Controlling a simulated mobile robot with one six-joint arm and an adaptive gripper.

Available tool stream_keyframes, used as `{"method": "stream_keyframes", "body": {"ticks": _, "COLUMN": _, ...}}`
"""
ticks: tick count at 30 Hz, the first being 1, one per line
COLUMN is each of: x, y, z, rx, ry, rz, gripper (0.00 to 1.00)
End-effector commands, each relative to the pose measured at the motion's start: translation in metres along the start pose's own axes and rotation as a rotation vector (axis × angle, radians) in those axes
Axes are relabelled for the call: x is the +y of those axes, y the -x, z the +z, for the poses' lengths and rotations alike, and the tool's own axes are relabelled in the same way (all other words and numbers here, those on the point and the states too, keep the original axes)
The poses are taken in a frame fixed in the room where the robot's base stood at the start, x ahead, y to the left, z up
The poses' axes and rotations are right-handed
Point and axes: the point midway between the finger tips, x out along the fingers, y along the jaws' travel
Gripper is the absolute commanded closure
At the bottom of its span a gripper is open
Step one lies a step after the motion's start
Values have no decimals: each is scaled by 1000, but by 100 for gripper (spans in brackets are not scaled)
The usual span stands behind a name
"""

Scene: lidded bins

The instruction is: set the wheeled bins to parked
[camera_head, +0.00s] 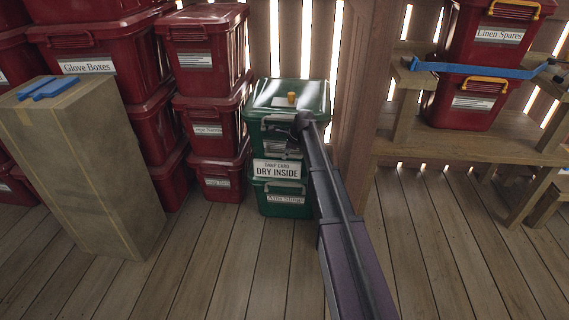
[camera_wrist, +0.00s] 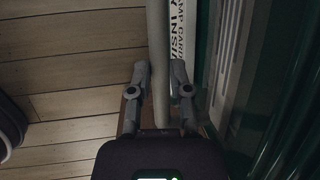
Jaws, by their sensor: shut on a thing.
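Two green lidded bins stand stacked against the slatted wall. The lower green bin (camera_head: 284,206) stands on the floor; no wheels can be made out. My gripper (camera_head: 297,124) is at the upper bin's front. In the wrist view my gripper (camera_wrist: 158,80) has its fingers on both sides of a grey handle bar (camera_wrist: 157,42), shut on it, with the green bin wall (camera_wrist: 285,95) close on the right.
Red bins (camera_head: 205,55) are stacked to the left. A tall cardboard box (camera_head: 85,175) with a blue item on top stands in front of them. A wooden post (camera_head: 357,100) and a shelf (camera_head: 470,148) with red bins are on the right.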

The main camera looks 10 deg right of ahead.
Motion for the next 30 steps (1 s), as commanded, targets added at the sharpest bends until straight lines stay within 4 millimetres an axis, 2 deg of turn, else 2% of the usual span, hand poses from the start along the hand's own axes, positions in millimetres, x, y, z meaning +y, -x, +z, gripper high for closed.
{"method": "stream_keyframes", "body": {"ticks": 1, "x": -24, "y": -5, "z": 0, "rx": 0, "ry": 0, "rz": -6, "gripper": 100}}
{"method": "stream_keyframes", "body": {"ticks": 3, "x": -43, "y": -8, "z": -2, "rx": 0, "ry": -1, "rz": -6, "gripper": 100}}
{"method": "stream_keyframes", "body": {"ticks": 9, "x": -87, "y": -16, "z": -6, "rx": 0, "ry": -1, "rz": -6, "gripper": 100}}
{"method": "stream_keyframes", "body": {"ticks": 12, "x": -101, "y": -18, "z": -7, "rx": 0, "ry": -1, "rz": -5, "gripper": 100}}
{"method": "stream_keyframes", "body": {"ticks": 18, "x": -112, "y": -20, "z": -8, "rx": 0, "ry": 0, "rz": -4, "gripper": 100}}
{"method": "stream_keyframes", "body": {"ticks": 28, "x": -114, "y": -21, "z": -8, "rx": 0, "ry": 0, "rz": -7, "gripper": 100}}
{"method": "stream_keyframes", "body": {"ticks": 29, "x": -114, "y": -21, "z": -8, "rx": 0, "ry": 0, "rz": -7, "gripper": 66}}
{"method": "stream_keyframes", "body": {"ticks": 30, "x": -114, "y": -21, "z": -8, "rx": 0, "ry": 0, "rz": -7, "gripper": 54}}
